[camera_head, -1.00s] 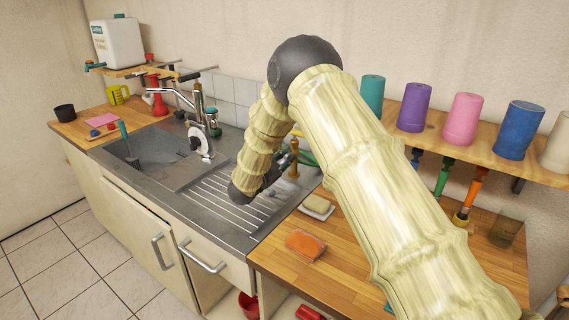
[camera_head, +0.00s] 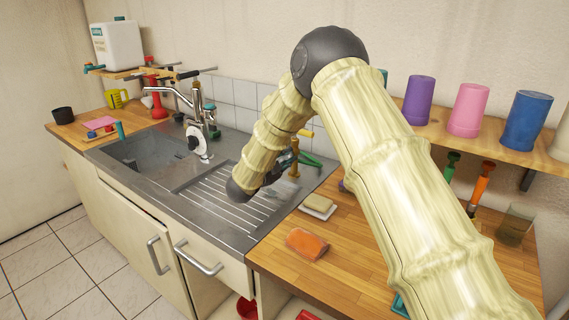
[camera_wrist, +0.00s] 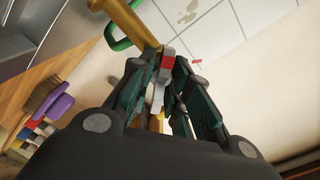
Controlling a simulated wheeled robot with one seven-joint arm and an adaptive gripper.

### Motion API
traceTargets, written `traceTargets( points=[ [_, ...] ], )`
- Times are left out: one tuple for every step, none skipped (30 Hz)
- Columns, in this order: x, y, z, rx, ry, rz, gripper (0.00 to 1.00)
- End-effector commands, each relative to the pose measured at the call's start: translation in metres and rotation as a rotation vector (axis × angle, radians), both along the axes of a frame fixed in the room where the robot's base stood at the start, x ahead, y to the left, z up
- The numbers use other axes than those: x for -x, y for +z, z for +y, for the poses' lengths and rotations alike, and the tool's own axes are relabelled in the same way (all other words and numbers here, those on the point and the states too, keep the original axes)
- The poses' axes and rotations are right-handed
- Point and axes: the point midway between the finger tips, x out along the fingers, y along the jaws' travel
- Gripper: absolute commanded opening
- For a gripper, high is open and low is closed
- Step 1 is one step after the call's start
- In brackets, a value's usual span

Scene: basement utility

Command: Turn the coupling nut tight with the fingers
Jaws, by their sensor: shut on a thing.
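A brass tap stands at the back right of the sink's drainboard, with a yellow handle on top; its body (camera_head: 294,170) shows beside my gripper (camera_head: 285,160). A green hose (camera_head: 311,161) curves to the right of it. In the wrist view the brass pipe (camera_wrist: 128,20) and green hose (camera_wrist: 121,43) run close past the fingertips. My gripper (camera_wrist: 168,75) has its dark fingers closed around a small grey and red part (camera_wrist: 166,64) at the brass fitting. The coupling nut is mostly hidden between the fingers, and its thread cannot be seen.
The steel drainboard (camera_head: 215,195) lies under my wrist, with the sink faucet (camera_head: 198,125) to its left. A soap dish (camera_head: 318,207) and orange sponge (camera_head: 307,242) lie on the wooden counter. A shelf of cups (camera_head: 467,110) is at the right.

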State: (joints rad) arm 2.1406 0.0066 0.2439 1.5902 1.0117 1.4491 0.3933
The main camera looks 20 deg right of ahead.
Motion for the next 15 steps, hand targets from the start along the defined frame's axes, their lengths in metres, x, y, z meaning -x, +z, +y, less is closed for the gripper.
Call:
traceTargets(
  points=[
    [0.002, -0.0038, -0.0022, -0.008, -0.006, -0.01, 0.0],
    [0.002, -0.004, -0.0021, -0.015, -0.006, -0.019, 0.0],
    [0.0022, -0.0043, -0.0022, -0.023, -0.006, -0.03, 0.0],
    [0.0022, -0.0046, -0.0024, -0.029, -0.006, -0.037, 0.0],
    [0.0024, -0.0048, -0.0025, -0.036, -0.006, -0.045, 0.0],
    [0.0025, -0.0052, -0.0027, -0.045, -0.006, -0.056, 0.0],
    [0.0025, -0.0054, -0.0029, -0.051, -0.008, -0.064, 0.0],
    [0.0026, -0.0056, -0.003, -0.057, -0.008, -0.072, 0.0],
    [0.0027, -0.0058, -0.0031, -0.066, -0.008, -0.083, 0.0],
    [0.0028, -0.0059, -0.0031, -0.074, -0.008, -0.091, 0.0],
    [0.0028, -0.006, -0.0029, -0.08, -0.008, -0.1, 0.0],
    [0.0029, -0.0062, -0.0029, -0.088, -0.008, -0.11, 0.0],
    [0.0029, -0.0063, -0.0028, -0.096, -0.008, -0.119, 0.0],
    [0.003, -0.0066, -0.0028, -0.102, -0.008, -0.127, 0.0],
    [0.003, -0.0069, -0.0029, -0.11, -0.008, -0.137, 0.0]
  ],
)
